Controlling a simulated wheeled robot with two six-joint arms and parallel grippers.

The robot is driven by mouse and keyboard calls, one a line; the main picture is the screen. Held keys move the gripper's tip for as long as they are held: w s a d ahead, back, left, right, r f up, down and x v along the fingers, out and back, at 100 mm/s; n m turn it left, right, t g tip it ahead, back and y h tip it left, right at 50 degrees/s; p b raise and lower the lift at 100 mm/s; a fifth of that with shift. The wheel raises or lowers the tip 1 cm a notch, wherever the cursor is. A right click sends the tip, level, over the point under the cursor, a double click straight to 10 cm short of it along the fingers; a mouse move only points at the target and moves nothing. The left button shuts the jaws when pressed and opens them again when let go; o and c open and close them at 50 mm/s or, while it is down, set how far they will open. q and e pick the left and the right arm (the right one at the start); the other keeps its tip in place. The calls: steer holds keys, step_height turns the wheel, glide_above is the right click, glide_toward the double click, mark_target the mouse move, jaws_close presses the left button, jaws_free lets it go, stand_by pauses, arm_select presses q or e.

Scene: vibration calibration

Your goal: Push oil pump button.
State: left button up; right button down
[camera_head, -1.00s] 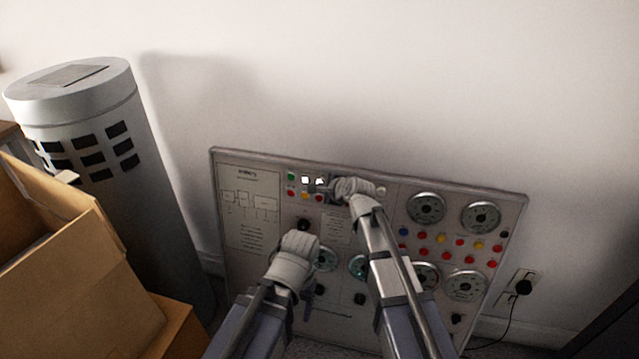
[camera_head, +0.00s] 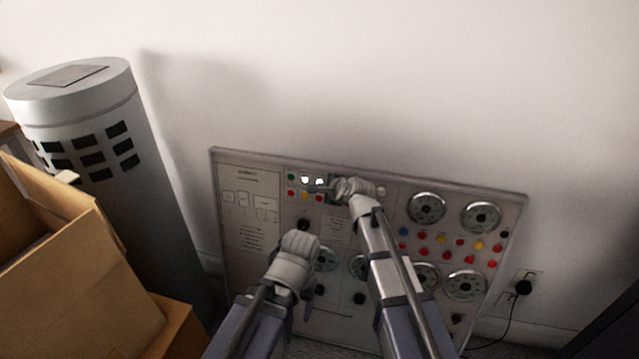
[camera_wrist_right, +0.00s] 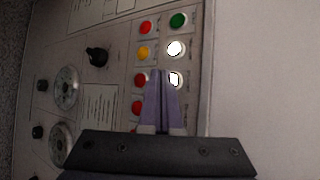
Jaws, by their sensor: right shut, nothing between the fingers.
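The grey control panel (camera_head: 245,290) leans against the wall. Its upper button group has a green button (camera_head: 291,177), two bright white buttons and a lower row of red and yellow ones. Labels are too small to read, so I cannot tell which is the oil pump button. My right gripper (camera_wrist_right: 165,73) is shut and empty, its purple fingertips over the edge of the second white button (camera_wrist_right: 176,79); contact is unclear. The first white button (camera_wrist_right: 175,48) is uncovered.
Dial gauges (camera_head: 427,208) and coloured buttons fill the panel's right side. A black knob (camera_wrist_right: 97,56) is beside the button group. A grey cylinder (camera_head: 165,215) and open cardboard box (camera_head: 85,285) stand at left. A socket with a plug (camera_head: 523,287) is at right.

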steer(key=shift+w, duration=0.1)
stand_by(0.3)
steer(key=shift+w+d+f, duration=0.1)
steer(key=shift+w, duration=0.2)
steer(key=shift+w+d, duration=0.1)
steer(key=shift+w, duration=0.3)
stand_by(0.7)
steer(key=shift+s, duration=0.1)
steer(key=shift+s+a, duration=0.2)
steer(key=shift+s, duration=0.5)
steer(key=shift+s, duration=0.1)
steer(key=s, duration=0.1)
steer(key=s+a, duration=0.1)
steer(key=s, duration=0.1)
steer(key=s+r+p, duration=0.1)
steer(key=shift+s+a+r, duration=0.1)
steer(key=shift+s+a, duration=0.05)
steer(key=shift+s, duration=0.1)
steer(key=shift+s, duration=0.1)
stand_by(0.6)
